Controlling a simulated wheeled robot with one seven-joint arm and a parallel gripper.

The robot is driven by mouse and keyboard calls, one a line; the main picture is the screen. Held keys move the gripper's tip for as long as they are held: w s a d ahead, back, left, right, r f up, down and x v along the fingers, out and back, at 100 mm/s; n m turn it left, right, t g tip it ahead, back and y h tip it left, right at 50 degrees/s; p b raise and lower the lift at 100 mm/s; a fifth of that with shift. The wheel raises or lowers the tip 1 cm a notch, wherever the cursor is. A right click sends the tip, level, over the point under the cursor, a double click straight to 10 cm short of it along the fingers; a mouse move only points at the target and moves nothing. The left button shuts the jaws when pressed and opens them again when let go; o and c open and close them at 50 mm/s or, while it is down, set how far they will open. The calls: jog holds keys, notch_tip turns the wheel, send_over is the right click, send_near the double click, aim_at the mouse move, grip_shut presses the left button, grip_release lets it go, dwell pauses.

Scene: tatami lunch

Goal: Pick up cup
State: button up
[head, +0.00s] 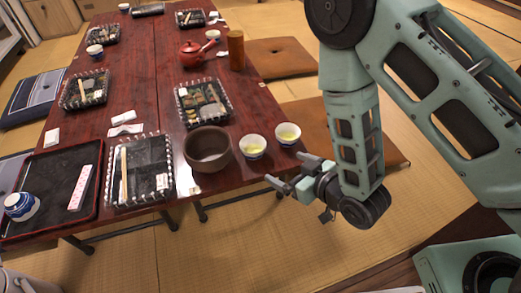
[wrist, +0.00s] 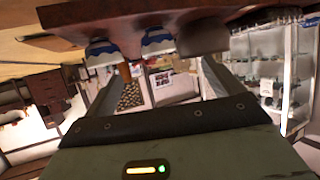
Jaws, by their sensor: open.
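Two white and blue cups with yellow-green liquid stand upright near the table's right edge: a left cup (head: 253,147) and a right cup (head: 287,135). My gripper (head: 289,170) is open and empty just off that edge, in front of the right cup and apart from it. In the wrist view, which looks upside down, two blue and white cups, one at left (wrist: 100,52) and one nearer the middle (wrist: 158,41), show near the top.
A dark brown bowl (head: 207,149) stands left of the two cups and shows in the wrist view (wrist: 203,38). The red-brown table (head: 150,75) also holds lunch trays, a red teapot (head: 192,52) and a wooden cylinder (head: 236,50). A black tray (head: 45,165) holds another cup (head: 21,206).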

aim_at(261, 154)
jog(key=b+x, duration=0.2)
jog(key=x, duration=0.4)
jog(key=d+b+x, duration=0.1)
jog(key=b+x, duration=0.1)
jog(key=x, duration=0.4)
jog(key=shift+w+a+f+b, duration=0.2)
jog(key=shift+w+f+b, duration=0.1)
jog(key=shift+w+b, duration=0.1)
jog(key=b+x, duration=0.3)
jog(key=x, duration=0.1)
jog(key=shift+w+a+f, duration=0.1)
jog(key=shift+w+a, duration=0.05)
jog(key=shift+w, duration=0.1)
jog(key=shift+w+a, duration=0.2)
jog(key=shift+w, duration=0.1)
jog(key=c, duration=1.1)
